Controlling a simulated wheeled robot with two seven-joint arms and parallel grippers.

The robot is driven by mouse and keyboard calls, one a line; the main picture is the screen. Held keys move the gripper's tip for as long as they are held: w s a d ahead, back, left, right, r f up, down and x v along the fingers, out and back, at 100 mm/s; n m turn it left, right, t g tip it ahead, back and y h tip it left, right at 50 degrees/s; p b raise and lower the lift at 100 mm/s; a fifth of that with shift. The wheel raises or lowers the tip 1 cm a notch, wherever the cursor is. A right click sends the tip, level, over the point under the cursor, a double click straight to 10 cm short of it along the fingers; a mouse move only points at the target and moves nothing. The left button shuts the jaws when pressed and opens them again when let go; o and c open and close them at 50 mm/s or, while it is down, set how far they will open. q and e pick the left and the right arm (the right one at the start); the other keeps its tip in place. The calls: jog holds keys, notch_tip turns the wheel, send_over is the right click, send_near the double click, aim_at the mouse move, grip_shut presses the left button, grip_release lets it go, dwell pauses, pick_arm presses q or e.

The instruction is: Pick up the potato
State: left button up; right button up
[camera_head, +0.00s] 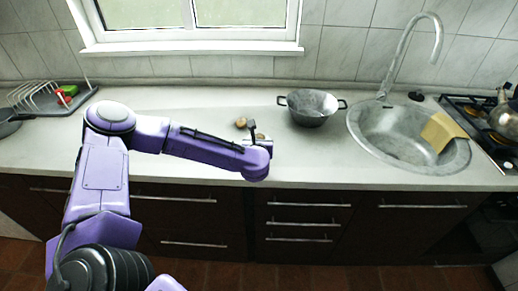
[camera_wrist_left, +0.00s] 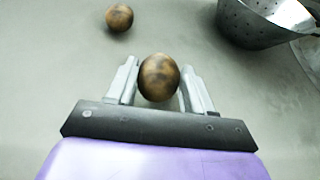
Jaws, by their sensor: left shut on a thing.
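A brown, mottled potato (camera_wrist_left: 159,78) sits between the two fingers of my left gripper (camera_wrist_left: 160,82) in the left wrist view, and the gripper is shut on it. A second potato (camera_wrist_left: 119,17) lies on the counter beyond it, to the upper left. In the head view, that loose potato (camera_head: 241,122) shows just beyond my left wrist, and my left gripper (camera_head: 256,135) is mostly hidden behind the arm. My right gripper is not in view.
A grey colander (camera_head: 311,108) stands on the counter (camera_head: 200,98) right of my left gripper; it also shows in the wrist view (camera_wrist_left: 262,22). A sink (camera_head: 385,150) with a yellow cloth (camera_head: 441,131) and a stove (camera_head: 490,115) lie further right. A dish rack (camera_head: 45,97) stands far left.

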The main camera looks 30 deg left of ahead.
pick_arm(q)
jog(key=s+d+r+p, duration=0.4)
jog(key=s+r+p, duration=0.4)
jog(key=s, duration=0.5)
notch_tip(320, 180, up, 2)
jog(key=shift+s+r, duration=0.1)
jog(key=shift+s, duration=0.2)
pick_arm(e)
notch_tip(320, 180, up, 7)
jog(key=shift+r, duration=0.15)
